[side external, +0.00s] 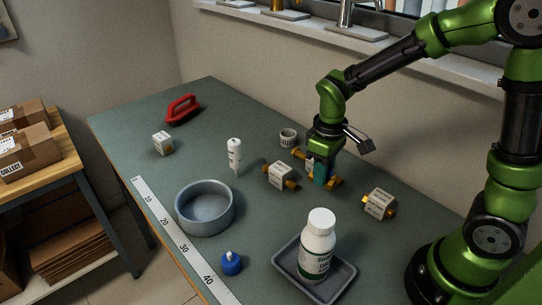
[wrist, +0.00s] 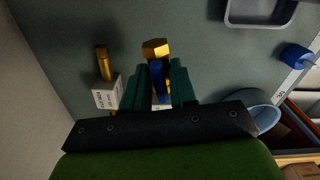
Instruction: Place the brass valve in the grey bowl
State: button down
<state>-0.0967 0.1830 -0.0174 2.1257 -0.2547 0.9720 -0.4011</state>
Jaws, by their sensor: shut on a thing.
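The brass valve (wrist: 155,48) has brass ends and a blue part. My gripper (side external: 320,179) is shut on it, with the blue part between the teal fingers in the wrist view (wrist: 158,68). In the side view, brass ends (side external: 335,183) show on both sides of the fingers, which hide its middle. I cannot tell whether it touches the table. The grey bowl (side external: 183,213) stands upright and looks empty, to the left of my gripper and nearer the side camera. Part of it shows at the lower right of the wrist view (wrist: 264,113).
Labelled brass fittings lie on either side of my gripper, one to the left (side external: 279,175) and one to the right (side external: 379,204). A white tube (side external: 234,154) stands behind the bowl. A white bottle (side external: 317,246) stands in a dark tray (side external: 286,262). A blue bottle (side external: 231,264) is near the ruler (side external: 178,237).

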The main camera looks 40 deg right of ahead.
jog(key=w+a, duration=0.9)
jog(key=m, duration=0.3)
send_near(207, 213)
notch_tip(207, 213, down, 5)
jog(key=shift+f, duration=0.15)
jog(key=shift+f, duration=0.2)
jog(key=c, duration=0.9)
grip_release()
